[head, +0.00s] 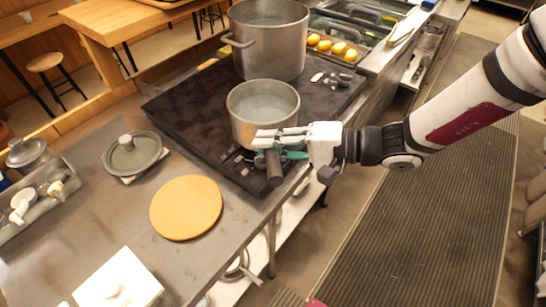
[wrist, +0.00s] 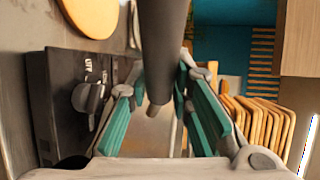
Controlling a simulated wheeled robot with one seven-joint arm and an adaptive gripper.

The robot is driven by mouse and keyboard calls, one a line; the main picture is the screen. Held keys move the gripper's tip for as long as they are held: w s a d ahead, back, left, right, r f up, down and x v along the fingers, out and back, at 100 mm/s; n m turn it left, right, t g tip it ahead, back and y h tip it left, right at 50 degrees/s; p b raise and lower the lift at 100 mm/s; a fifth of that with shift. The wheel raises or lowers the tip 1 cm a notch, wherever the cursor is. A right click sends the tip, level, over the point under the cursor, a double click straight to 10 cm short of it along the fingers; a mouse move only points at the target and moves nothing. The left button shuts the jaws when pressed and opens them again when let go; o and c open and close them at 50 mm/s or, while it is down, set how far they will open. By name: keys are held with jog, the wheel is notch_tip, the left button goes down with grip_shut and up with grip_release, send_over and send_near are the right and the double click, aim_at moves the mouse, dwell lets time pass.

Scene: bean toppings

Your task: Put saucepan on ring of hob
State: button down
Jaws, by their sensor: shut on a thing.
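The grey saucepan (head: 262,112) is upright over the near part of the black hob (head: 190,108). I cannot tell whether its base touches the hob. Its dark handle (head: 273,168) points toward the front edge. My gripper (head: 280,148) comes from the right and is shut on the handle. In the wrist view the handle (wrist: 163,40) runs between the teal finger pads of my gripper (wrist: 160,112). The ring under the saucepan is hidden, and no ring outline is clear on the dark hob top.
A large grey pot (head: 270,45) stands on the hob just behind the saucepan. Left of the hob are a lidded dish (head: 133,152) and a round wooden board (head: 186,207). Hob knobs (wrist: 88,97) show in the wrist view. The hob's left part is bare.

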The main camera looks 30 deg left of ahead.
jog(key=w+a, duration=0.1)
jog(key=w, duration=0.1)
jog(key=w+a, duration=0.4)
jog(key=shift+a+f, duration=0.2)
jog(key=shift+f, duration=0.05)
jog(key=shift+w+a+f, duration=0.15)
jog(key=shift+w+f, duration=0.05)
jog(key=shift+f, duration=1.55)
jog(key=c, duration=1.9)
grip_release()
jog(key=shift+f, duration=0.25)
jog(key=o, duration=0.5)
jog(key=shift+c, duration=0.2)
jog(key=shift+r, duration=0.1)
jog(key=v, duration=1.2)
jog(key=shift+b, duration=0.45)
